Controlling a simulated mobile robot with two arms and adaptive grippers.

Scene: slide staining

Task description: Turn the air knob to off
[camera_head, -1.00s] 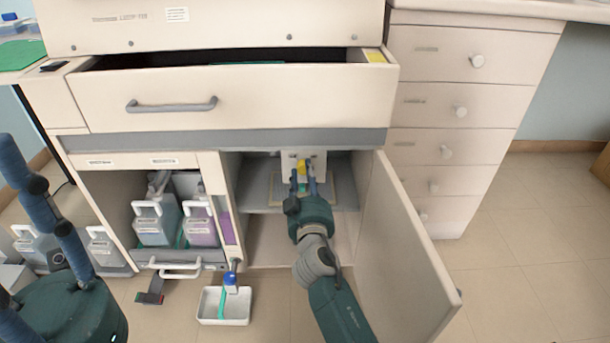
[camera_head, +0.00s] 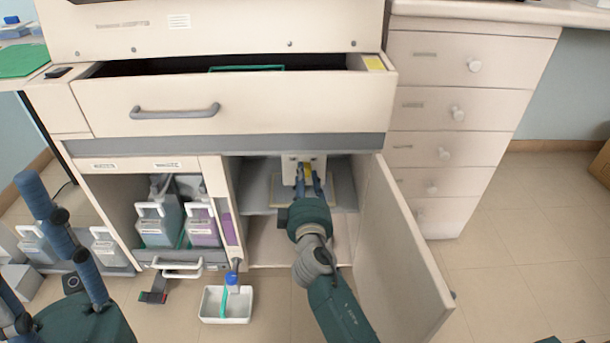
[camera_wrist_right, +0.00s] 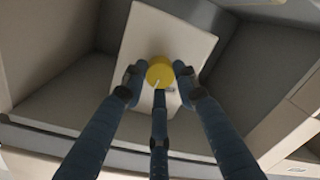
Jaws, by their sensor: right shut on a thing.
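The air knob (camera_wrist_right: 160,72) is yellow, with a pale mark on its lower edge in the right wrist view. It sits on a pale panel (camera_wrist_right: 168,35) inside the open lower cabinet. My right gripper (camera_wrist_right: 159,78) is shut on the knob, with fingertips on both sides and a third finger below. It also shows in the head view (camera_head: 307,178). My left gripper (camera_head: 45,240) is at the lower left, empty, its fingers spread apart, partly cut off by the frame.
The cabinet door (camera_head: 395,250) stands open right of my right arm. Left of it is a compartment with bottles (camera_head: 203,228). A white tray (camera_head: 226,306) lies on the floor in front. The drawer above (camera_head: 235,105) is pulled out a little.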

